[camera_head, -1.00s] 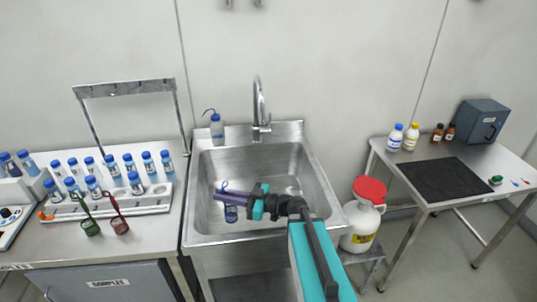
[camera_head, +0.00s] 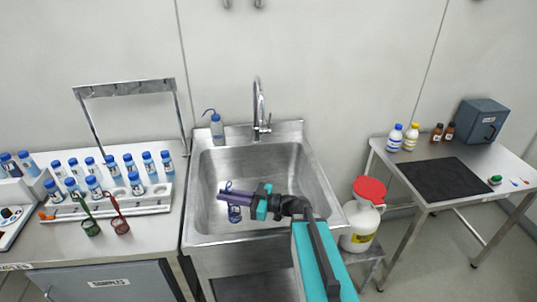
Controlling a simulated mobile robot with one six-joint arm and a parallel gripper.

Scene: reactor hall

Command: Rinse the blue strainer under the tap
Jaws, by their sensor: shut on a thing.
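The blue strainer (camera_head: 234,213) hangs over the sink basin, its small basket below the purple fingers of my gripper (camera_head: 230,194). My gripper is shut on the strainer and reaches in from the front right. The steel sink (camera_head: 317,195) stands in the middle against the wall. The curved tap (camera_head: 258,100) rises at the back of the sink, behind and to the right of the strainer. The strainer is apart from the tap. I cannot make out any water flowing.
A wash bottle (camera_head: 216,128) stands on the sink's back left edge. Left, a white rack (camera_head: 140,205) holds blue-capped vials, with a green strainer (camera_head: 89,226) and a red strainer (camera_head: 120,225) hanging in front. A red-lidded white jug (camera_head: 362,222) stands right of the sink.

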